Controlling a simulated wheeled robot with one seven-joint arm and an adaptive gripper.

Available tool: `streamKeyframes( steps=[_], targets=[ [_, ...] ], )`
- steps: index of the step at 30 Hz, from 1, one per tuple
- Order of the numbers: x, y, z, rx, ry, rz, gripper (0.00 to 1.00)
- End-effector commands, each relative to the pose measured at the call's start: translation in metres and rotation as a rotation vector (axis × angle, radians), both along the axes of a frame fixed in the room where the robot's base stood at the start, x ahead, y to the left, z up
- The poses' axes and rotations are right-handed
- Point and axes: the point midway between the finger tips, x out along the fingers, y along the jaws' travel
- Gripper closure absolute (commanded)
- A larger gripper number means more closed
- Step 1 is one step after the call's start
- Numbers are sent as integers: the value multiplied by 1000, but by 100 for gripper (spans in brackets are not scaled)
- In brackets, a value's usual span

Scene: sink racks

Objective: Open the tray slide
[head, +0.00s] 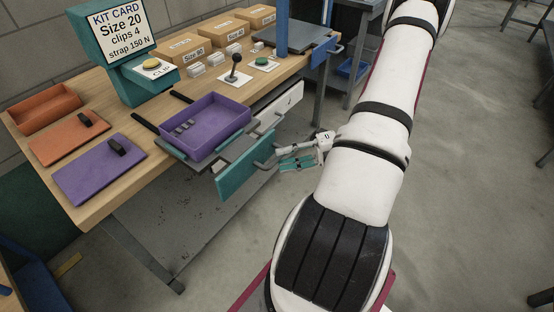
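The purple tray (205,124) sits on a dark grey slide that juts out past the front edge of the workbench. Dark rails (145,122) of the slide show on the bench top behind the tray. A teal front panel (240,172) hangs below the slide's outer end. Several small grey pieces lie inside the tray. My gripper (288,163) is just right of the teal panel, at the end of my white arm. It appears apart from the panel. Its fingers are small here, and their opening cannot be told.
A white drawer front (288,100) with a handle is under the bench edge. Orange and purple lids (100,168) lie at the bench's left. A joystick (235,68), a green button (261,61) and cardboard boxes (184,47) stand behind. Open floor lies to the right.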

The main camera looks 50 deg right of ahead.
Motion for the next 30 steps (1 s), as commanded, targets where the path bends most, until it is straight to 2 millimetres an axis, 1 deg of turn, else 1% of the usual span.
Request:
streamKeyframes(
  steps=[1,6,12,18,30],
  targets=[
    [-8,-9,1,-3,1,-2,69],
    [-31,-34,6,-3,1,-1,69],
    [-50,-55,11,-1,1,-1,69],
    [-57,-62,13,1,1,0,69],
    [-57,-63,13,0,0,0,69]
  ],
)
